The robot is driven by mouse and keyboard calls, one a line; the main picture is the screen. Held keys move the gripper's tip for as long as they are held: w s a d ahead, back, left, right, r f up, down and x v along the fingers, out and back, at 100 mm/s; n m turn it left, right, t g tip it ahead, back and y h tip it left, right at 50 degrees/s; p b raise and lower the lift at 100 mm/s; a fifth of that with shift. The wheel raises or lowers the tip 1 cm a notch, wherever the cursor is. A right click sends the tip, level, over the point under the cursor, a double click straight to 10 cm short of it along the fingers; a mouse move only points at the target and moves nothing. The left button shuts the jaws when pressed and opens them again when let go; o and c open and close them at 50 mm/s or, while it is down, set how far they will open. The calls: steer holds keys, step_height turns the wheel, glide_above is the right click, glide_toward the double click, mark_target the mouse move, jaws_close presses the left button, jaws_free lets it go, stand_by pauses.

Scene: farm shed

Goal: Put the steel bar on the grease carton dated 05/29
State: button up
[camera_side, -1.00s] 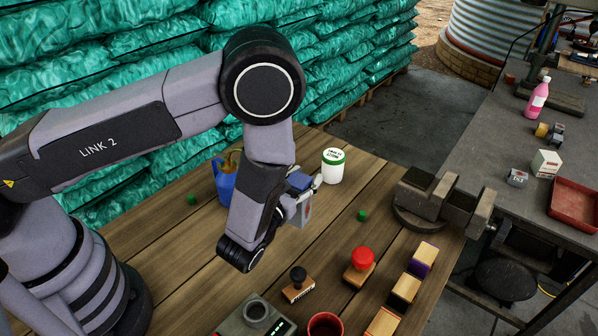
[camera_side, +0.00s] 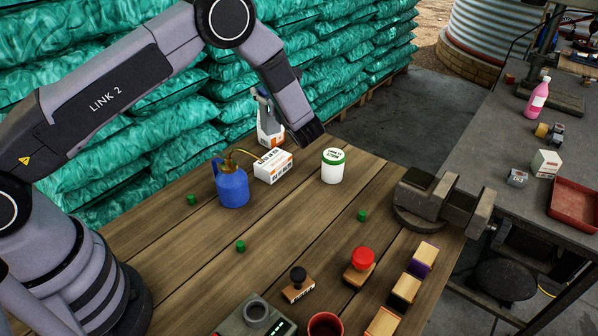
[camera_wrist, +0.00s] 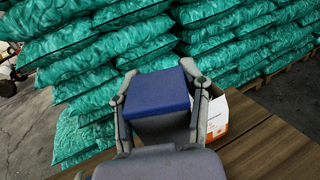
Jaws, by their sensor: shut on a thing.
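My gripper (camera_wrist: 160,72) is shut on a blue-faced block (camera_wrist: 157,95), apparently the steel bar. In the side view my gripper (camera_side: 264,104) is raised at the table's far edge, and the bar is not clearly visible there. A white carton with orange print (camera_side: 270,131) shows directly below the gripper; whether they touch is unclear. Another white and orange carton (camera_side: 273,167) lies on the table nearer the camera, beside the blue oil can. In the wrist view part of a carton (camera_wrist: 217,116) shows right of the right finger. No date is legible.
The blue oil can (camera_side: 232,186) and a white tub with a green lid (camera_side: 333,167) flank the nearer carton. Green cubes (camera_side: 240,246), stamps (camera_side: 298,286) and a vise (camera_side: 435,200) are nearer or farther right. The middle boards are mostly clear.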

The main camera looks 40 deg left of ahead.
mark_target(270, 126)
step_height(270, 126, down, 9)
steer(key=shift+r, duration=0.2)
stand_by(0.3)
steer(key=o, duration=1.3)
steer(key=shift+f, duration=0.15)
